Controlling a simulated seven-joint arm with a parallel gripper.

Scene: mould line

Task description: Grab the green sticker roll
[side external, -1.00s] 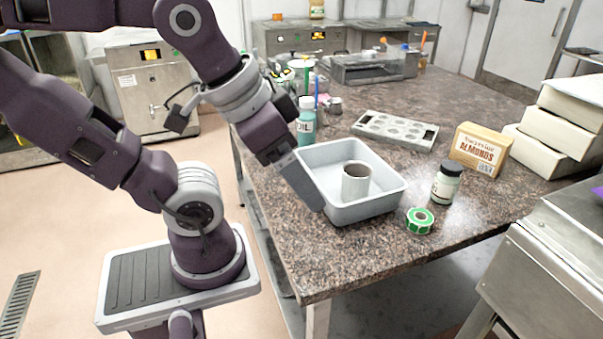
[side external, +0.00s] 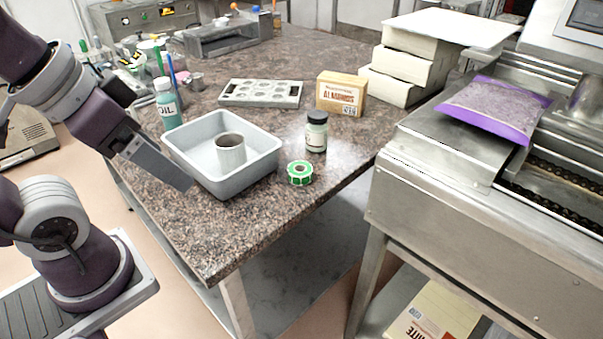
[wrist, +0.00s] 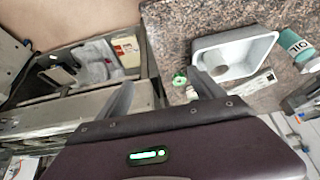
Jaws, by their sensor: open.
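The green sticker roll (side external: 300,173), a small roll with a pale core, lies flat on the speckled brown table near its front edge. It is to the right of the grey tray and in front of a dark-capped jar. In the wrist view the roll (wrist: 179,78) shows small and far off, near the right finger. My gripper (side external: 187,186) is left of the tray in the side view, apart from the roll. The wrist view shows its two fingers (wrist: 165,88) spread with nothing held between them.
The grey tray (side external: 187,155) holds a pale cylinder (side external: 231,152). The dark-capped jar (side external: 316,135) stands close behind the roll. A teal OIL bottle (side external: 168,108), a muffin tin (side external: 262,94) and an almonds box (side external: 341,95) stand farther back. A steel conveyor (side external: 440,155) is at right.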

